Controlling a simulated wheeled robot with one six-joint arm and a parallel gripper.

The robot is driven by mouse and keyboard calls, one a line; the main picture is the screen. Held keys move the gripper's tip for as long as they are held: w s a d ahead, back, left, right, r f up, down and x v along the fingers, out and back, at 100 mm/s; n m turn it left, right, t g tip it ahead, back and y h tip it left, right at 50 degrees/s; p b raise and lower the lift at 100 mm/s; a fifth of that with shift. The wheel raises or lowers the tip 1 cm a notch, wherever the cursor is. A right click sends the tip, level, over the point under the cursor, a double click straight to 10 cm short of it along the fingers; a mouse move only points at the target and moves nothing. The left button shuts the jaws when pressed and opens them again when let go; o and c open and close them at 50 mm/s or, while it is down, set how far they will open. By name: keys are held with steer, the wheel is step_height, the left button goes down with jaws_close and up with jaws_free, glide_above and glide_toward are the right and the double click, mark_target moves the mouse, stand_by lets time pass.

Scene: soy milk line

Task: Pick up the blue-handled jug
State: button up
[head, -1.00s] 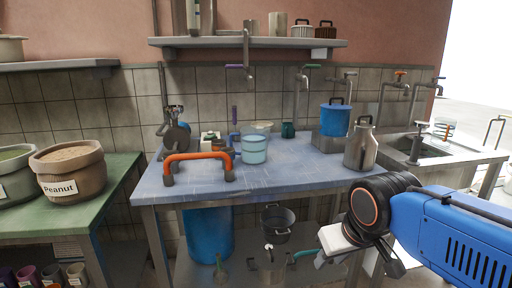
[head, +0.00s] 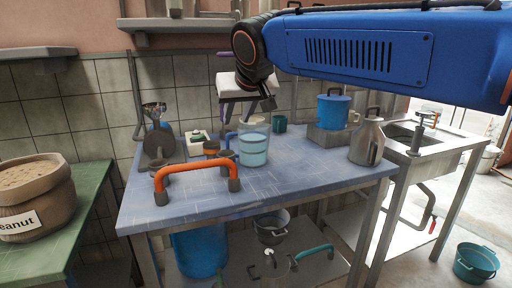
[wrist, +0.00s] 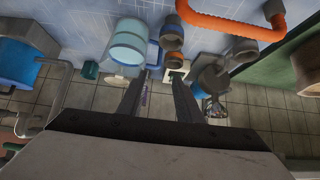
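The blue-handled jug (head: 254,150) is a clear, light-blue vessel standing upright on the blue-topped table (head: 300,176). Its blue handle (head: 230,138) is on its left side in the head view. In the wrist view the jug (wrist: 127,45) is at upper left, with the handle (wrist: 153,54) on its right. My gripper (head: 248,110) is above and behind the jug in the head view, pointing down. In the wrist view my gripper (wrist: 158,80) has its two fingers apart with nothing between them, apart from the jug.
An orange-handled item (head: 196,172) stands left of the jug, with small brown jars (head: 211,147) close by. A blue pot (head: 333,112) and a metal jug (head: 368,142) stand to the right. A shelf (head: 185,22) is on the wall behind. The table's front is clear.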

mark_target(228, 143)
steer(key=x, duration=1.7)
steer(key=shift+w+f, duration=0.1)
jaws_close()
stand_by(1.0)
